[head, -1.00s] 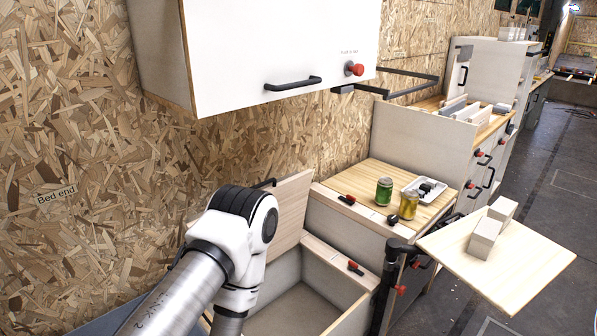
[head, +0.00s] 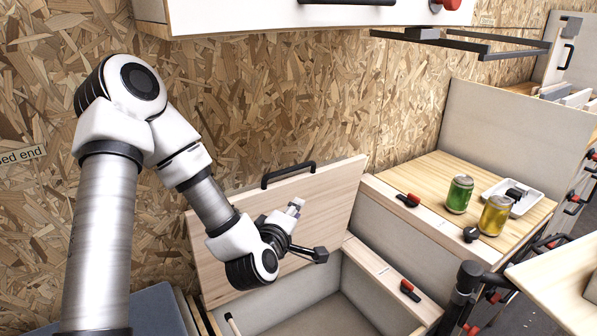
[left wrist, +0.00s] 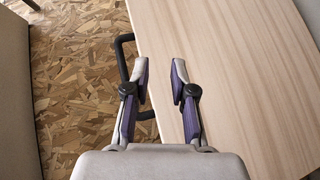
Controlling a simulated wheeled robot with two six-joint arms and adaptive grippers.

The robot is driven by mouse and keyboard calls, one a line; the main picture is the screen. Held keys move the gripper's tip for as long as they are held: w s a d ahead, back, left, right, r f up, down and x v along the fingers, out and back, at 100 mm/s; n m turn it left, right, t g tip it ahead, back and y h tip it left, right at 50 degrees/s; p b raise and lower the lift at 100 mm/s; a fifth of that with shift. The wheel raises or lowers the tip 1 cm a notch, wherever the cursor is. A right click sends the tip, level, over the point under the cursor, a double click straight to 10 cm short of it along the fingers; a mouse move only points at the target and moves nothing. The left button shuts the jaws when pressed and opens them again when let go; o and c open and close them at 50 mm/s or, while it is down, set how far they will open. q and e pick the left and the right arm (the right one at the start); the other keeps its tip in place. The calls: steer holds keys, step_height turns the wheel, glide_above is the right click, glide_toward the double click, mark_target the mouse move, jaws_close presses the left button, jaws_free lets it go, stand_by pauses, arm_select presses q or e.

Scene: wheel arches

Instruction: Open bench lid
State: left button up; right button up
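The bench lid (head: 325,205) is a pale wooden panel standing raised and tilted over the bench box, near the chipboard wall. Its black handle (head: 288,173) is at the upper edge and also shows in the left wrist view (left wrist: 122,50). The bench box (head: 345,310) below is open, and its inside shows. My left gripper (head: 308,230) is in front of the lid's face, below the handle. In the left wrist view its two fingers (left wrist: 160,72) are spread, with the lid's surface (left wrist: 235,70) behind them and nothing held. Whether a finger touches the lid is unclear. My right gripper is not seen.
A counter (head: 425,170) at the right carries a green can (head: 459,194), a yellow can (head: 494,215) and a white tray (head: 525,203). A wall cabinet (head: 240,14) hangs above. A wooden tabletop (head: 545,285) juts out at lower right.

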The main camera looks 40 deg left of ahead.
mark_target(290, 170)
arm_select(q)
steer(key=a+r+n+y, duration=0.3)
steer(key=a+r+n, duration=0.1)
steer(key=r, duration=0.1)
steer(key=shift+t, duration=0.4)
steer(key=x, duration=0.7)
steer(key=shift+w+d, duration=0.1)
steer(key=shift+w, duration=0.25)
steer(key=shift+r, duration=0.1)
steer(key=shift+c, duration=0.4)
jaws_close()
